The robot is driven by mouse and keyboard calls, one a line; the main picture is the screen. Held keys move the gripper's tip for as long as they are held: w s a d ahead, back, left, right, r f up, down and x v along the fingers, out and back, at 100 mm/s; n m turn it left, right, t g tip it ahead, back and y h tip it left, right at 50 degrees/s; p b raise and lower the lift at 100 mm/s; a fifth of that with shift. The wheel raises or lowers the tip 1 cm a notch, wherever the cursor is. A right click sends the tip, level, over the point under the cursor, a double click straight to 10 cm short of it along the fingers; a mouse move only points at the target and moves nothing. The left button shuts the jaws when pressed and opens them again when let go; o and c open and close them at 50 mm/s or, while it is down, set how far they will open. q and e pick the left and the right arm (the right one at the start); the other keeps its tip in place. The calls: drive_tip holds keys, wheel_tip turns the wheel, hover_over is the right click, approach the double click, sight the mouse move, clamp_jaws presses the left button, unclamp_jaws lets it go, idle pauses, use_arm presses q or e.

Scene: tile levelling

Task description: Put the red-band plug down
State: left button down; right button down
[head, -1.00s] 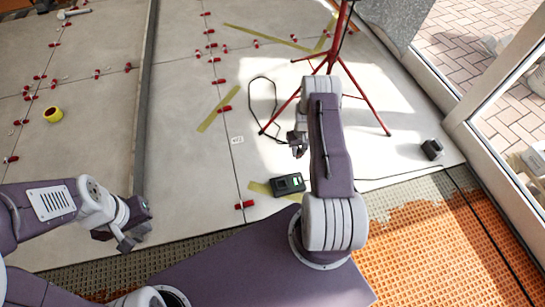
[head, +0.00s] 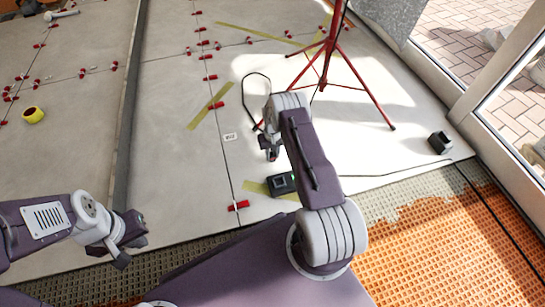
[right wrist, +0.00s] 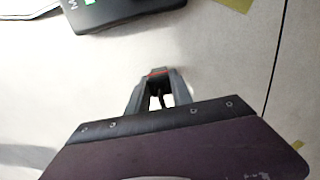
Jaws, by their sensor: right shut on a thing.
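My right gripper (right wrist: 158,75) is shut on the red-band plug (right wrist: 158,71). Only a thin red strip of the plug shows at the fingertips, with something dark between the fingers; the rest is hidden. In the head view my right gripper (head: 271,156) is above the pale tiles, beyond and slightly left of a black device with a green display (head: 283,184). I cannot tell whether the plug touches the floor. My left gripper (head: 128,249) is at the lower left, away from the plug; its finger opening is unclear.
A red tripod (head: 328,60) stands beyond my right gripper, with a black cable (head: 246,92) to its left. A black box (head: 440,143) sits at right. Red levelling clips (head: 238,206) line the tile joints. Bare tile (head: 180,180) lies between my grippers.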

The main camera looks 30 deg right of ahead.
drive_tip(key=shift+f, duration=0.15)
drive_tip(key=c, duration=1.1)
unclamp_jaws()
drive_tip(key=shift+c, duration=0.2)
wheel_tip(320, 180, up, 13)
drive_tip(key=p, duration=0.9)
wheel_tip(320, 180, up, 7)
hover_over(272, 153)
drive_tip(key=s+a, duration=0.1)
drive_tip(key=a, duration=0.3)
drive_tip(key=s+a+r+n, duration=0.1)
drive_tip(key=s+a+r, duration=0.45)
drive_tip(key=r, duration=0.45)
drive_tip(key=s+a+r, duration=0.2)
drive_tip(key=s, duration=0.5)
drive_tip(key=s+a+r+n+t, duration=0.1)
drive_tip(key=s+a+r, duration=0.2)
drive_tip(key=s, duration=0.5)
drive_tip(key=shift+r, duration=0.35)
